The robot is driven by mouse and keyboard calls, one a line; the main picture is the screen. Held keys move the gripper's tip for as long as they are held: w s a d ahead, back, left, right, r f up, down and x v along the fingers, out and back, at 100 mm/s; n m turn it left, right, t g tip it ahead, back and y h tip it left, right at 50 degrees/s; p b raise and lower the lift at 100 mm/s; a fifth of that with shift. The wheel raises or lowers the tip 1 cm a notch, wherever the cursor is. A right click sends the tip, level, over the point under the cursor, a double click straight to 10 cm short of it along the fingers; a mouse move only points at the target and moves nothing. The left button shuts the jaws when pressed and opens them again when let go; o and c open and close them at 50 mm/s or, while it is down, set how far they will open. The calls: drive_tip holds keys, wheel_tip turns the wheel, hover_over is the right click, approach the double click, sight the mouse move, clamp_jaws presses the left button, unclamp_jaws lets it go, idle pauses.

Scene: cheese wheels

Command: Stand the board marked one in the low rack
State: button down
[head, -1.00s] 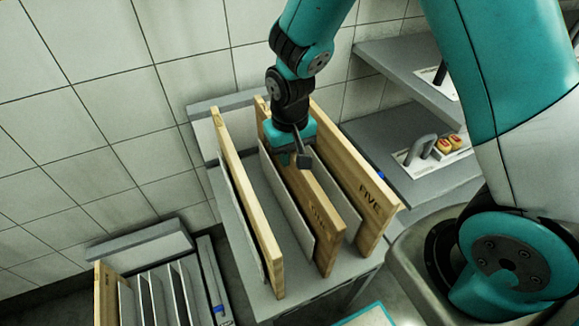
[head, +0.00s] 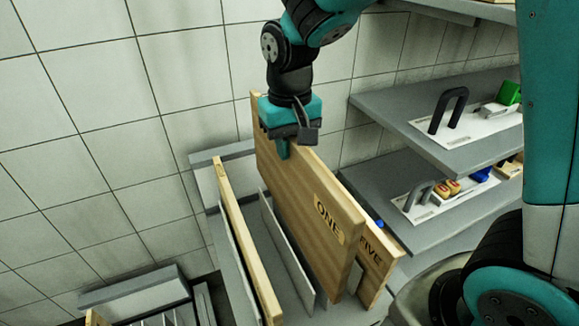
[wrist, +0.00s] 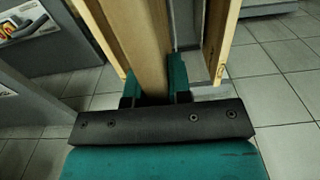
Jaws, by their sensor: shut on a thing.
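The wooden board marked ONE (head: 305,205) is upright in my gripper (head: 284,143), held by its top edge, and raised higher than the boards beside it. In the wrist view the board (wrist: 146,45) runs between both fingers of my gripper (wrist: 155,88). The low rack (head: 140,292) shows only in part at the bottom left of the head view.
The board marked FIVE (head: 378,265) stands right of board ONE, partly covered by it. Another board (head: 246,235) stands to the left beyond a grey divider (head: 283,245). Grey shelves (head: 425,125) with tools are at the right; a tiled wall is behind.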

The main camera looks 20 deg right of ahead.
wheel_tip(320, 180, up, 4)
drive_tip(key=shift+r, duration=0.1)
drive_tip(key=shift+r+p, duration=1.05)
drive_tip(key=shift+p, duration=0.05)
